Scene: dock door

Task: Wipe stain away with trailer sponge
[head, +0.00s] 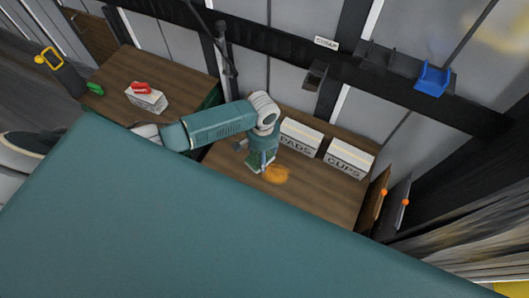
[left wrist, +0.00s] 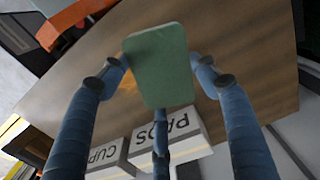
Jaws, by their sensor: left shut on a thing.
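My left gripper (head: 264,160) is over the brown wooden table on the right in the head view. Its blue fingers are shut on a green sponge (left wrist: 158,65), which fills the middle of the left wrist view. The sponge also shows as a small green patch below the fingers in the head view (head: 254,167). An orange-brown stain (head: 276,174) lies on the tabletop just right of the sponge; part of it shows left of the sponge in the left wrist view (left wrist: 126,84). I cannot tell whether the sponge touches the tabletop. My right gripper is not in view.
Two white boxes, PADS (head: 300,137) and CUPS (head: 348,158), stand at the table's back edge, close behind my gripper. Boards with orange knobs (head: 383,193) stand at its right end. A blue holder (head: 433,79) hangs on the wall.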

